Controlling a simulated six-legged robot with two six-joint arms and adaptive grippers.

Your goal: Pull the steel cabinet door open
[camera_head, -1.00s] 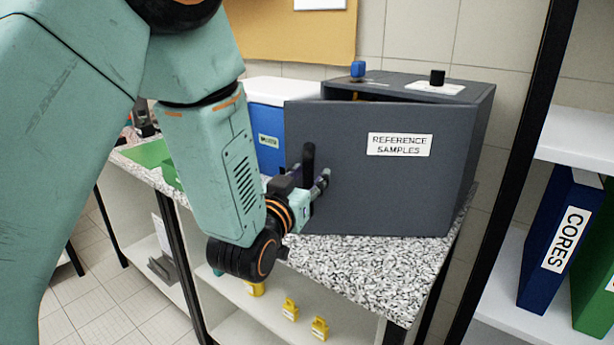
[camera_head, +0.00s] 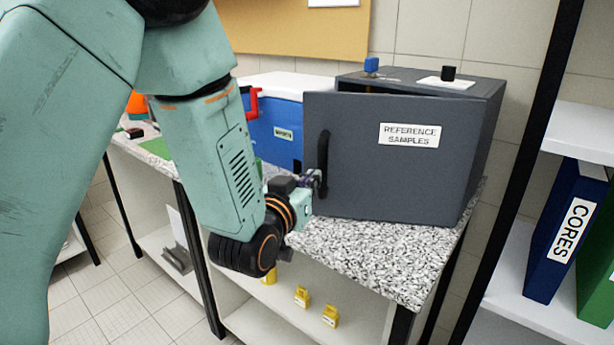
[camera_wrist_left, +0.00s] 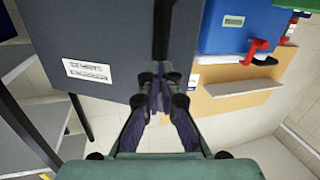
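The dark grey steel cabinet door (camera_head: 375,185) bears a "REFERENCE SAMPLES" label and stands ajar from the cabinet (camera_head: 490,110); a gap shows along its top. Its black upright bar handle (camera_head: 322,160) is near the door's left edge. My left gripper (camera_head: 317,182) is at the handle's lower part, just left of the bar. In the left wrist view the door (camera_wrist_left: 110,40) fills the upper left, and the handle (camera_wrist_left: 162,35) runs down to the fingertips (camera_wrist_left: 158,78). The fingertips are close together; whether they clamp the bar is unclear. My right gripper is not in view.
A blue box with a white lid and red latch (camera_head: 275,120) stands left of the door. The speckled counter (camera_head: 385,255) is clear before the cabinet. A blue and a black knob sit on top. A black rack post (camera_head: 520,150) stands at right.

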